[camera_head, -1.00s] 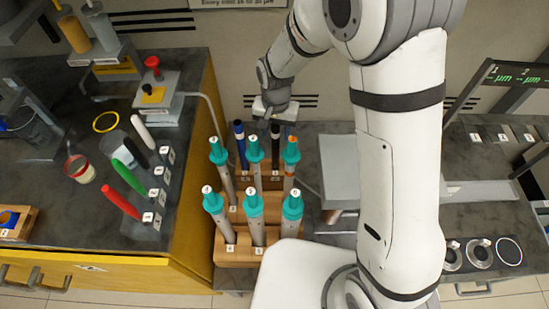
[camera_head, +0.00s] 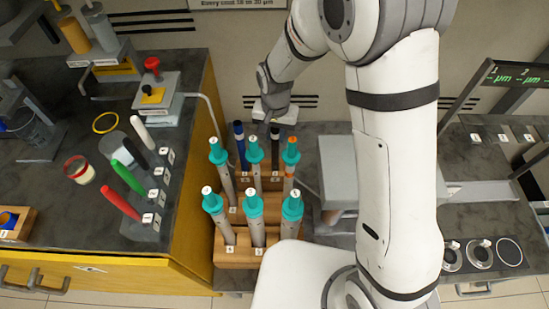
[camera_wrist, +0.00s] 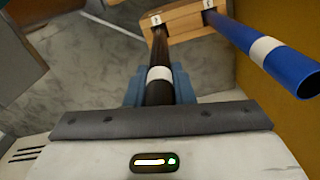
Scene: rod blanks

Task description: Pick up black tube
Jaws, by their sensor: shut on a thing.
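The black tube (camera_wrist: 160,60) is dark with a white band and runs from the wooden rack (camera_wrist: 185,20) toward my gripper in the wrist view. My gripper (camera_wrist: 158,88) has blue fingers on both sides of the tube at the white band, shut on it. The far end of the tube meets the rack; how deep it sits there I cannot tell. In the head view the black tube (camera_head: 275,145) stands at the back of the rack, with my gripper (camera_head: 274,120) at its top.
A blue tube (camera_wrist: 270,55) with a white band stands right beside the black one. Several teal-capped tubes (camera_head: 253,208) stand in the rack in front. A yellow-sided bench (camera_head: 195,190) is close on the left. A grey box (camera_head: 340,165) is to the right.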

